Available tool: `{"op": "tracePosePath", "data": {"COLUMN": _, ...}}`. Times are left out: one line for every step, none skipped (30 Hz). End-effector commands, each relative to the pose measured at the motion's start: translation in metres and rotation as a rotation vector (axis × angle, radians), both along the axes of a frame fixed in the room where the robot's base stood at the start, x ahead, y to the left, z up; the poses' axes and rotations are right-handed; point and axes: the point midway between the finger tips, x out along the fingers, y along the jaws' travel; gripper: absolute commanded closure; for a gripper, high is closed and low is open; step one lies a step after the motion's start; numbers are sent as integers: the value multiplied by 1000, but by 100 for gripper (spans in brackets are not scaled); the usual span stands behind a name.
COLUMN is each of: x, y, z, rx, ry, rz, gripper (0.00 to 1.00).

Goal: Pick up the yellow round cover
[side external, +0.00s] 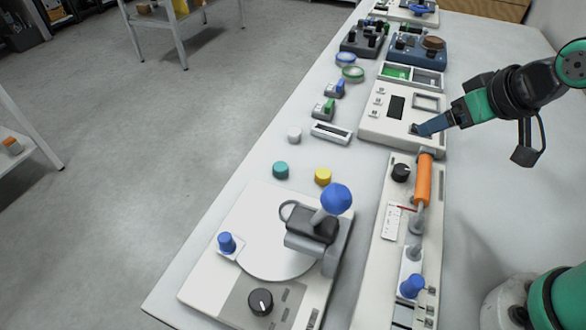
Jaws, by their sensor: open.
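The yellow round cover (322,177) is a small short cylinder lying on the white table, just beyond the turntable-like device. A teal round cover (280,170) sits to its left, and a white round one (294,135) sits farther back. My gripper (418,130) is at the upper right of the yellow cover, well apart from it. Its narrow blue end shows in front of the white device with a dark display; whether it touches that device I cannot tell. It is open and holds nothing visible. Its fingers are seen nearly edge-on.
The device with the blue ball knob (336,197) stands close in front of the yellow cover. A long panel with an orange handle (424,181) lies to the right. The white display device (373,126) and small blue and green items stand farther back. Bare table surrounds the covers.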

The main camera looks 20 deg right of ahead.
Motion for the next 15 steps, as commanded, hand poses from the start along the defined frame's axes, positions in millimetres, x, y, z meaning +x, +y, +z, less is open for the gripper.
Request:
{"op": "tracePosePath", "data": {"x": 0, "y": 0, "z": 0, "rx": -1, "ry": 0, "rz": 1, "gripper": 30}}
{"op": "tracePosePath", "data": {"x": 0, "y": 0, "z": 0, "rx": -1, "ry": 0, "rz": 2, "gripper": 30}}
{"op": "tracePosePath", "data": {"x": 0, "y": 0, "z": 0, "rx": 0, "ry": 1, "rz": 2, "gripper": 30}}
{"op": "tracePosePath", "data": {"x": 0, "y": 0, "z": 0, "rx": 0, "ry": 1, "rz": 2, "gripper": 30}}
{"op": "tracePosePath", "data": {"x": 0, "y": 0, "z": 0, "rx": 0, "ry": 1, "rz": 2, "gripper": 26}}
{"op": "tracePosePath", "data": {"x": 0, "y": 0, "z": 0, "rx": -1, "ry": 1, "rz": 3, "gripper": 26}}
{"op": "tracePosePath", "data": {"x": 0, "y": 0, "z": 0, "rx": -1, "ry": 1, "rz": 3, "gripper": 26}}
{"op": "tracePosePath", "data": {"x": 0, "y": 0, "z": 0, "rx": -1, "ry": 1, "rz": 3, "gripper": 26}}
{"op": "tracePosePath", "data": {"x": 0, "y": 0, "z": 0, "rx": -1, "ry": 1, "rz": 3, "gripper": 26}}
{"op": "tracePosePath", "data": {"x": 0, "y": 0, "z": 0, "rx": -2, "ry": 1, "rz": 4, "gripper": 26}}
{"op": "tracePosePath", "data": {"x": 0, "y": 0, "z": 0, "rx": -2, "ry": 1, "rz": 4, "gripper": 26}}
{"op": "tracePosePath", "data": {"x": 0, "y": 1, "z": 0, "rx": -1, "ry": 2, "rz": 5, "gripper": 26}}
{"op": "tracePosePath", "data": {"x": 1, "y": 1, "z": 1, "rx": -2, "ry": 4, "rz": 8, "gripper": 26}}
{"op": "tracePosePath", "data": {"x": 2, "y": 2, "z": 1, "rx": -3, "ry": 8, "rz": 13, "gripper": 26}}
{"op": "tracePosePath", "data": {"x": 4, "y": 4, "z": 2, "rx": -5, "ry": 17, "rz": 23, "gripper": 26}}
